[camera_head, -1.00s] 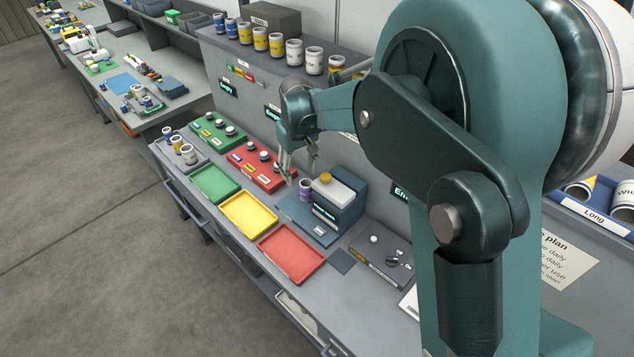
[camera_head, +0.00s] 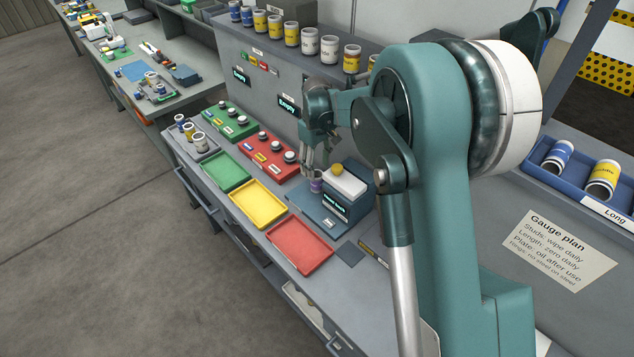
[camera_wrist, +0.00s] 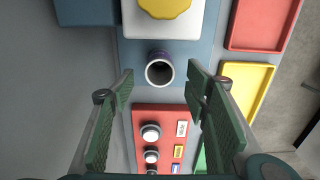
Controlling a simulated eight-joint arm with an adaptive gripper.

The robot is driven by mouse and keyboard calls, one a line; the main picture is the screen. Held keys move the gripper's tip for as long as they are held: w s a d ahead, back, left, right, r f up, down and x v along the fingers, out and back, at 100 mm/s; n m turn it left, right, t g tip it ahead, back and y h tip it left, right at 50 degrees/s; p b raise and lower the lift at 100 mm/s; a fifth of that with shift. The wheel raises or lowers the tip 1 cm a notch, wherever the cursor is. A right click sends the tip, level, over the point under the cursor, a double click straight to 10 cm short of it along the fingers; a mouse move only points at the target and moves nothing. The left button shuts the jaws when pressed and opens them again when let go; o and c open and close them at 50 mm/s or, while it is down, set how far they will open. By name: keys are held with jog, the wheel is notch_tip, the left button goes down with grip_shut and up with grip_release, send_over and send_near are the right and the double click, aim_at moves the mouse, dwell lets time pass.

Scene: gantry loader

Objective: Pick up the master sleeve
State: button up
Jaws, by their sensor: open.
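The likely master sleeve is a short purple sleeve (camera_head: 316,186) with a pale rim, standing upright on the blue plate of the gauge (camera_head: 345,195); no name on it is readable. In the wrist view the sleeve (camera_wrist: 159,68) shows from above with its bore open, close to the white block with the yellow knob (camera_wrist: 165,5). My gripper (camera_head: 311,168) points down just above the sleeve. In the wrist view my gripper (camera_wrist: 158,90) has its green fingers spread wide, with nothing between them. The sleeve lies slightly beyond the fingertips, apart from both.
A red board with knobs (camera_head: 281,143) stands left of the gauge. Green (camera_head: 225,172), yellow (camera_head: 237,200) and red trays (camera_head: 322,262) lie in front. Several sleeves (camera_head: 309,42) stand on the shelf behind. A grey tray (camera_head: 212,152) holds more sleeves.

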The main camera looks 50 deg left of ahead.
aim_at(317, 179)
jog(key=shift+f, duration=1.25)
jog(key=shift+f, duration=0.15)
jog(key=shift+f, duration=2.45)
jog(key=c, duration=1.3)
jog(key=shift+r, duration=0.15)
jog(key=shift+r, duration=4.9)
